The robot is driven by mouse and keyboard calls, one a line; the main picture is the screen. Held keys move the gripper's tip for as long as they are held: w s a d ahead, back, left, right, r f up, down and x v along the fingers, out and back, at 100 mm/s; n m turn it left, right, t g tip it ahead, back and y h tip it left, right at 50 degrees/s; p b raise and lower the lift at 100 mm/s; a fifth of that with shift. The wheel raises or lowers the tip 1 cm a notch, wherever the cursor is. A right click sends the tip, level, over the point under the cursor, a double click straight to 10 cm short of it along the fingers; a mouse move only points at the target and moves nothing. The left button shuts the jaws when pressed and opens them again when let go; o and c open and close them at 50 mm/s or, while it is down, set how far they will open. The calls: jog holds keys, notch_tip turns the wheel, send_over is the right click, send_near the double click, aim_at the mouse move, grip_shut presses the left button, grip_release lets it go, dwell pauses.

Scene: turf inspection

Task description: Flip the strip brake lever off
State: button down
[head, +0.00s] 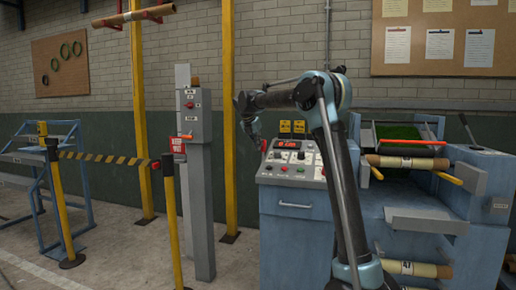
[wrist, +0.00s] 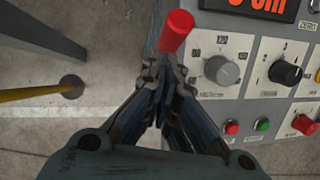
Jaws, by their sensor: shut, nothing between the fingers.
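A red cylindrical lever handle (wrist: 177,30) stands at the left edge of the control panel (wrist: 290,80) in the wrist view. It looks like the brake lever, though I can read no label for it. In the head view it shows as a small red tip (head: 264,145) at the panel's left edge. My gripper (wrist: 163,72) is shut and empty, its fingertips just below the red handle in the picture. I cannot tell if they touch it. In the head view my gripper (head: 257,134) is beside the panel's upper left corner, and its fingers are small there.
The panel has a grey knob (wrist: 221,70), a black knob (wrist: 285,72), a green button (wrist: 262,124) and red buttons. A grey post with a switch box (head: 193,113) and a striped barrier (head: 105,158) stand left.

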jog(key=s+f+v, duration=0.1)
jog(key=s+v, duration=0.1)
jog(key=v, duration=1)
jog(key=shift+a, duration=0.35)
jog(key=shift+s+d, duration=0.1)
jog(key=s+d+f+m+g, duration=0.1)
jog(key=s+d+f+m, duration=0.35)
jog(key=s+d, duration=0.3)
jog(key=s+d+f+m+y, duration=0.1)
jog(key=s+d+f+m, duration=0.2)
jog(key=s+d+m, duration=0.5)
jog(key=s+d+f+m+g, duration=0.1)
jog(key=s+d+f+m, duration=0.25)
jog(key=s+d, duration=0.45)
jog(key=s+d+f+m, duration=0.3)
jog(key=s+f+m, duration=0.2)
jog(key=s+f, duration=0.3)
jog(key=s+d+f+m+y, duration=0.1)
jog(key=s+d+f+m, duration=0.3)
jog(key=s+f, duration=0.5)
jog(key=s+d+f+m+g+y, duration=0.1)
jog(key=s+d+f+m, duration=0.2)
jog(key=s+f+m, duration=0.3)
notch_tip(320, 180, down, 5)
jog(key=s, duration=0.2)
jog(key=shift+s+d+r, duration=0.15)
jog(key=shift+s+d, duration=0.05)
jog(key=shift+s, duration=0.15)
